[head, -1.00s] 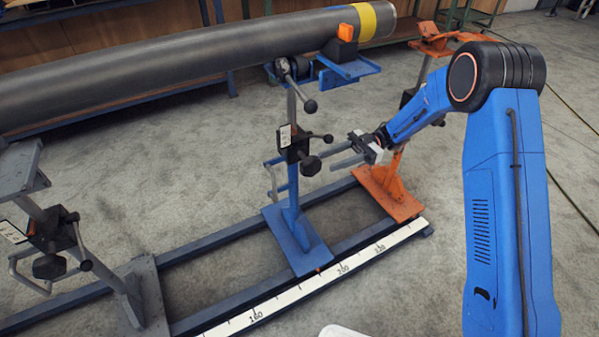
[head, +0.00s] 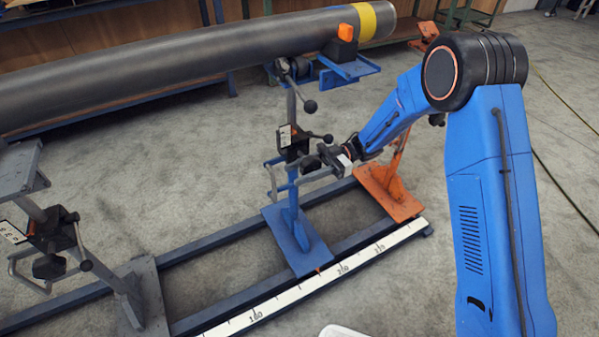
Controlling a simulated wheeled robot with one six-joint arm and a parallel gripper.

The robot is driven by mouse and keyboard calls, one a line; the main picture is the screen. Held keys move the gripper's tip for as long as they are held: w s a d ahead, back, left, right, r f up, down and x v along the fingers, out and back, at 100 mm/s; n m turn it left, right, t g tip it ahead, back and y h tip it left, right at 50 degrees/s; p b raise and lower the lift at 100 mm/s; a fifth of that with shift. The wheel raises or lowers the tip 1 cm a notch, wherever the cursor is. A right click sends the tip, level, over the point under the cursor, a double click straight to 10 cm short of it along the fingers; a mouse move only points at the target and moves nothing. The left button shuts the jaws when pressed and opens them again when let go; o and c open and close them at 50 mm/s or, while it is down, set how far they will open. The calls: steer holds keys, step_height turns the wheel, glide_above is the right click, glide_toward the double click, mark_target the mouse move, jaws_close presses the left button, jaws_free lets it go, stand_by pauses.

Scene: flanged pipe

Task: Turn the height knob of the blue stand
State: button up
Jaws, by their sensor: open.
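The blue stand (head: 291,207) stands upright on the rails in the middle of the head view, its roller head under the pipe. Its black height knob (head: 309,164) sits on the right side of the black clamp block (head: 292,147), and my gripper partly covers it. A black-tipped lever (head: 327,138) sticks out just above. My gripper (head: 323,164) is open and reaches in from the right, with its fingers at the knob. I cannot tell whether they touch it.
The dark pipe (head: 150,72) lies across the back. A grey stand (head: 62,240) is on the left, and an orange stand (head: 390,192) is behind my arm. A white scale strip (head: 318,283) runs along the front rail.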

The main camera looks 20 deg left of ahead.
jaws_close()
steer(key=shift+f+t+h, duration=0.25)
steer(key=shift+t+h, duration=0.25)
steer(key=shift+t, duration=0.1)
jaws_free()
steer(key=shift+w, duration=0.1)
steer(key=shift+d, duration=0.1)
steer(key=v, duration=1.7)
steer(key=shift+w+d, duration=0.1)
steer(key=shift+d, duration=0.05)
